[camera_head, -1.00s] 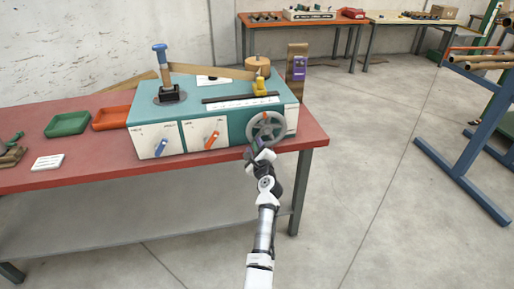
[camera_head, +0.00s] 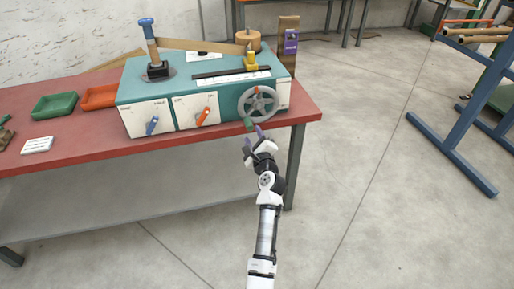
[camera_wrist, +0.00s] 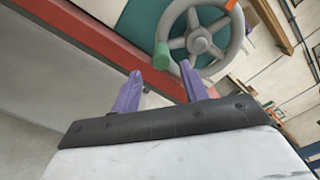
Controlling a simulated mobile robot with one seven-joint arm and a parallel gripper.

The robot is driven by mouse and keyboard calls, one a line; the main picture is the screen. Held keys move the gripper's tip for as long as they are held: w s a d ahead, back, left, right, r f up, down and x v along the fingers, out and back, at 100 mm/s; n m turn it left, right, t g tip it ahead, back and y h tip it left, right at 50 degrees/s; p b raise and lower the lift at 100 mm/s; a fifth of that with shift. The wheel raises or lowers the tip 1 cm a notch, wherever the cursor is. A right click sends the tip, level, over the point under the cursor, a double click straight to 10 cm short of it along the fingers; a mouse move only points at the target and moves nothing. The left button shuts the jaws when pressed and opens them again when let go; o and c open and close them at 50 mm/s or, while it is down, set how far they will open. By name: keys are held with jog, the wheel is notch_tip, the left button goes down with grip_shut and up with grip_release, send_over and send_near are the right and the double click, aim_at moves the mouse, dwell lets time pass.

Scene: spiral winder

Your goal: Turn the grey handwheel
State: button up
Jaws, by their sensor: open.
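The grey handwheel (camera_head: 257,104) is on the right end of the front face of the teal and white winder (camera_head: 185,75). It has spokes, an orange mark near its top and a green knob (camera_head: 248,125) at its lower left. In the wrist view the handwheel (camera_wrist: 199,41) is at the top, with the green knob (camera_wrist: 161,56) at its left. My gripper (camera_head: 254,136) is open and empty, just below the wheel. In the wrist view its purple fingers (camera_wrist: 160,88) point at the wheel, with the knob just beyond and between them. The fingers appear apart from the knob.
The winder stands on a red-topped table (camera_head: 75,152). A blue lever (camera_head: 152,125) and an orange lever (camera_head: 203,115) are on its front. Green (camera_head: 54,105) and orange (camera_head: 98,97) trays lie at left. A blue rack (camera_head: 455,125) stands at right; the floor between is clear.

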jog(key=v, duration=0.5)
jog(key=shift+s, duration=0.1)
dwell(0.3)
